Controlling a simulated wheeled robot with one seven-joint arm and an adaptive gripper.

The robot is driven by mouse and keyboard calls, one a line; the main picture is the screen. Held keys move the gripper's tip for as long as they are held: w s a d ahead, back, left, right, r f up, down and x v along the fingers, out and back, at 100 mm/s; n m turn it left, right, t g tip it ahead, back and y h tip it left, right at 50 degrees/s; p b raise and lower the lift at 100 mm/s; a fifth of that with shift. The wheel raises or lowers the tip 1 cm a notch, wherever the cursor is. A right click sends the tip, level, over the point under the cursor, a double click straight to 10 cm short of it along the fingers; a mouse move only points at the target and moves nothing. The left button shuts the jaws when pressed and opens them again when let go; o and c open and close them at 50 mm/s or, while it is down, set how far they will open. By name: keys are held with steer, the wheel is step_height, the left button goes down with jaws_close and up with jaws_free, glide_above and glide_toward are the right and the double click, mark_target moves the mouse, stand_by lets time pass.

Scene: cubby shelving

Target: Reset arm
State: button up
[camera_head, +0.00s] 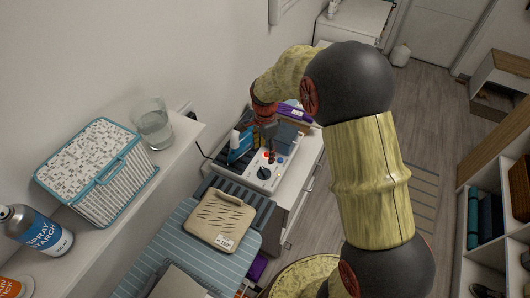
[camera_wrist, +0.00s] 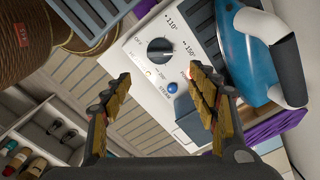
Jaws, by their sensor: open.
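My gripper (camera_wrist: 157,105) is open and empty in the wrist view, its two yellow-padded fingers spread apart. Between and beyond the fingers is the white control panel (camera_wrist: 139,50) of an ironing station, with a dark dial and a blue button. My arm hides part of the room there, and whether the fingertips touch the panel is not clear.
A striped ironing board (camera_head: 178,250) carries a folded beige cloth (camera_head: 220,220). A wall shelf (camera_head: 100,215) at left holds a lidded basket (camera_head: 98,170), a glass (camera_head: 152,125) and a spray can (camera_head: 37,231). Cubby shelving (camera_head: 495,215) stands at right. Floor between is mostly clear.

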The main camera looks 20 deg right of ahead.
stand_by(0.4)
steer(key=s+r+n+t+b, duration=0.2)
steer(key=s+r+n, duration=0.6)
steer(key=s, duration=0.5)
steer(key=s+r+n+t+b, duration=0.2)
steer(key=s+r+n, duration=0.6)
steer(key=s+r, duration=0.4)
steer(key=shift+s+r+t+b, duration=0.2)
steer(key=shift+s+t+b, duration=0.2)
steer(key=shift+s+t, duration=0.5)
